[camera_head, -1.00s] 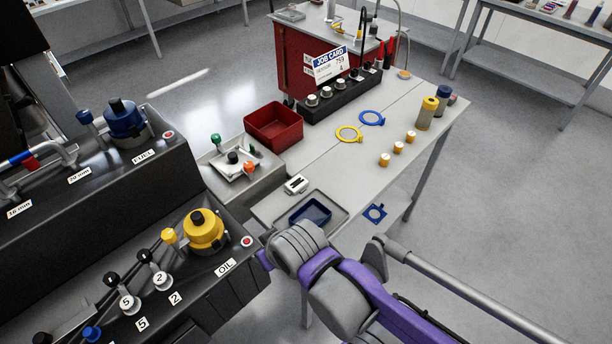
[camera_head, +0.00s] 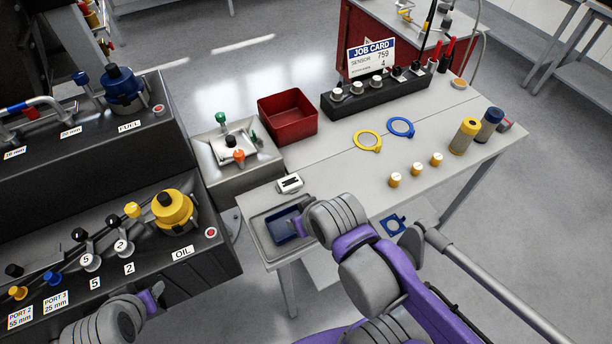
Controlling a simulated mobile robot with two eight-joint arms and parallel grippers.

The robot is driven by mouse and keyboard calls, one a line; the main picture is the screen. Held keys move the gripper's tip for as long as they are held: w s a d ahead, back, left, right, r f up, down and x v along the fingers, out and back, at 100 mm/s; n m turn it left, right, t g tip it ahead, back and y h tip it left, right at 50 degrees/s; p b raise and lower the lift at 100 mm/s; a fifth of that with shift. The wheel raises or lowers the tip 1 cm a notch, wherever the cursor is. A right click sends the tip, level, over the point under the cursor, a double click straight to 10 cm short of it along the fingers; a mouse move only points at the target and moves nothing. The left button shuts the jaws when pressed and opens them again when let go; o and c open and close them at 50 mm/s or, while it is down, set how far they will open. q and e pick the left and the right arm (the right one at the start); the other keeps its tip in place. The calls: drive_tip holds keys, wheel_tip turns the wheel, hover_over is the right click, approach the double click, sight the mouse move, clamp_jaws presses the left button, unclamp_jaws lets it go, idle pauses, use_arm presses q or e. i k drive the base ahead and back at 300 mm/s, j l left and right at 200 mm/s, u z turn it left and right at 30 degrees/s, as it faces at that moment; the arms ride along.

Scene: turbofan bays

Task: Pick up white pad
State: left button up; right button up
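A small white block with dark markings (camera_head: 290,183), the only thing here that looks like a white pad, lies at the near left of the workbench, just behind the grey tray. My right gripper (camera_head: 297,226) is over the tray's right side, in front of the white block and apart from it. Its wrist hides part of the tray and its fingers are mostly hidden. My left gripper (camera_head: 152,297) is low in the picture beside the black oil panel, away from the white block. Its finger gap is not clear.
The grey tray (camera_head: 258,238) holds a blue container (camera_head: 279,229).

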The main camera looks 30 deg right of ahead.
sight(289, 184)
drive_tip(key=k+l+u, duration=0.1)
drive_tip(key=l, duration=0.45)
drive_tip(key=k+l+u, duration=0.1)
drive_tip(key=l, duration=0.45)
drive_tip(key=l+u, duration=0.35)
drive_tip(key=l, duration=0.45)
